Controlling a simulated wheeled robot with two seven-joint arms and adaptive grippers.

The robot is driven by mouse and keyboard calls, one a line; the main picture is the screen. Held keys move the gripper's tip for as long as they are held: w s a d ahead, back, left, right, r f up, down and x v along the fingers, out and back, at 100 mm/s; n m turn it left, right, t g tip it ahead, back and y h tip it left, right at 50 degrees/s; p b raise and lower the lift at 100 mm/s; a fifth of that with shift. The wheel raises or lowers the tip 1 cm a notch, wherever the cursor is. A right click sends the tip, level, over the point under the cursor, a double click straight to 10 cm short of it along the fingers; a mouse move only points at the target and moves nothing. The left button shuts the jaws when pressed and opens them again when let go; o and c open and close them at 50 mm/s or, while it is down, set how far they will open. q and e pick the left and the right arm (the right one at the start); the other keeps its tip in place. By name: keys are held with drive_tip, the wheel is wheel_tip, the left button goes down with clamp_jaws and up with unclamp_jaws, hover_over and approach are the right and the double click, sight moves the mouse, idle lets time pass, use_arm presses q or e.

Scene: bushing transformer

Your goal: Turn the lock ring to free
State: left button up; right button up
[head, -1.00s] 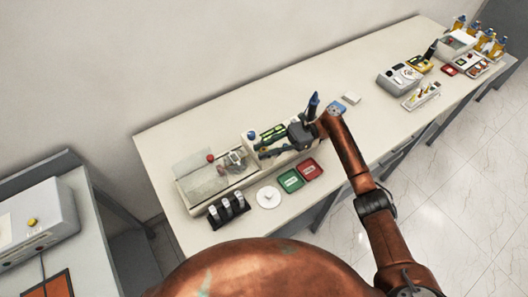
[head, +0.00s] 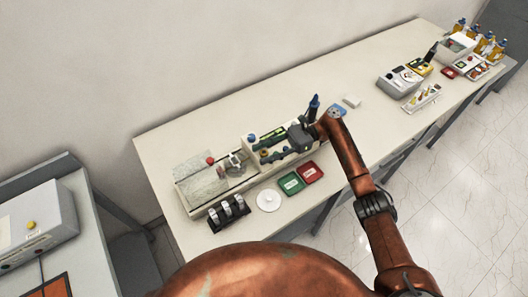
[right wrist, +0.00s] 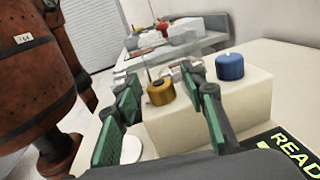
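A brass-coloured round knob or ring (right wrist: 160,92) sits on a beige block (right wrist: 245,98) in the right wrist view. It also shows small in the head view (head: 264,152). I cannot tell for sure that it is the lock ring. A blue knob (right wrist: 230,67) stands right of it on the same block. My right gripper (right wrist: 162,79) is open, its green-padded fingers apart on either side of the brass knob in the picture, with no clear contact. In the head view the right gripper (head: 271,148) is over the block. My left gripper is not in view.
A black rack (head: 228,210), white disc (head: 268,200), green tray (head: 291,183) and red tray (head: 310,173) stand along the front edge.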

drive_tip(key=shift+v, duration=3.8)
